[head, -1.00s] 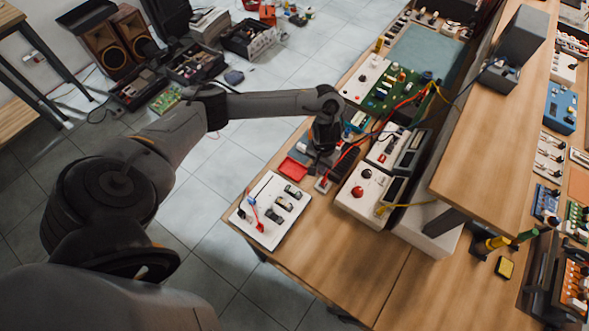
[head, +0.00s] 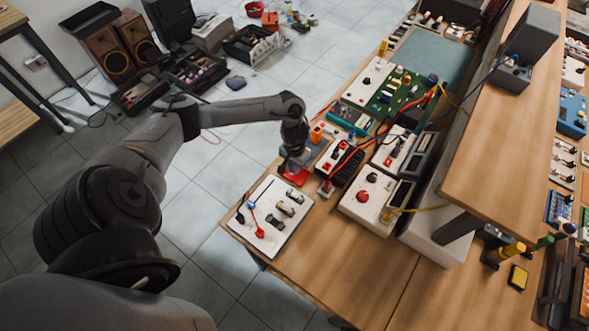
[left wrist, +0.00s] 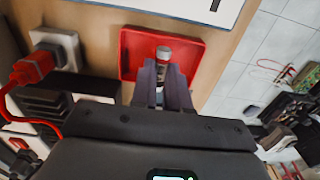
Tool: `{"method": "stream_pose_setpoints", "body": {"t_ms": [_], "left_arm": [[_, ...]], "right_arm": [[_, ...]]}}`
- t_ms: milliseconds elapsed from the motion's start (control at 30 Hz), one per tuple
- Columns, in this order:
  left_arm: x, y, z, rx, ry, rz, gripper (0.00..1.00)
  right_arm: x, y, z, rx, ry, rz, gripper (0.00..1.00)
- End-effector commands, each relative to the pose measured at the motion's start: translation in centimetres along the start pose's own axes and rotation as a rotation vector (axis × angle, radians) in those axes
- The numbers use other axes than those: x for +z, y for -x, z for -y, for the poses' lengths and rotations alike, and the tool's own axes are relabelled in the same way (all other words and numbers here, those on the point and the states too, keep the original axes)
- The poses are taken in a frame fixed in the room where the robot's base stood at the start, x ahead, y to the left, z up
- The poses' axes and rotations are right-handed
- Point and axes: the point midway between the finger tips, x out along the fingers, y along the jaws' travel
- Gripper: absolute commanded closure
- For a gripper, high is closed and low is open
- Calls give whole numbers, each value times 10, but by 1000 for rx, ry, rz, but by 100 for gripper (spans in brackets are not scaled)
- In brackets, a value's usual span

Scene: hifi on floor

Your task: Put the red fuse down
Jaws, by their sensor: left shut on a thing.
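My left gripper (head: 293,167) is over the small red tray (head: 299,180) near the left edge of the bench. In the left wrist view, its fingers (left wrist: 163,88) are shut on the fuse (left wrist: 163,54), a small cylinder with a metal cap and a pale body. The fuse stands out beyond the fingertips, in front of the red tray's floor (left wrist: 190,50). I cannot tell whether it touches the tray. Little red shows on the fuse, and the fingers hide its lower part. My right gripper is not in view.
A white board (head: 270,222) with several dark parts and a red lead lies just in front of the tray. Black and white boxes (head: 376,197) with cables stand to the right.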

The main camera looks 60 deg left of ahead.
Motion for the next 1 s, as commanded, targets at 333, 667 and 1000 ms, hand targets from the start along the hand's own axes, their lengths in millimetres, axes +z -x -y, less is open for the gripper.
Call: {"method": "stream_pose_setpoints", "body": {"t_ms": [333, 667, 1000], "left_arm": [[0, -18, 0, 0, -1, 0, 100], [0, -21, 0, -1, 0, -1, 70], [0, -21, 0, -1, -1, -1, 59]], "right_arm": [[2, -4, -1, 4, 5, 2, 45], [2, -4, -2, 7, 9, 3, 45], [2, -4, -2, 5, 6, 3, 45]]}}
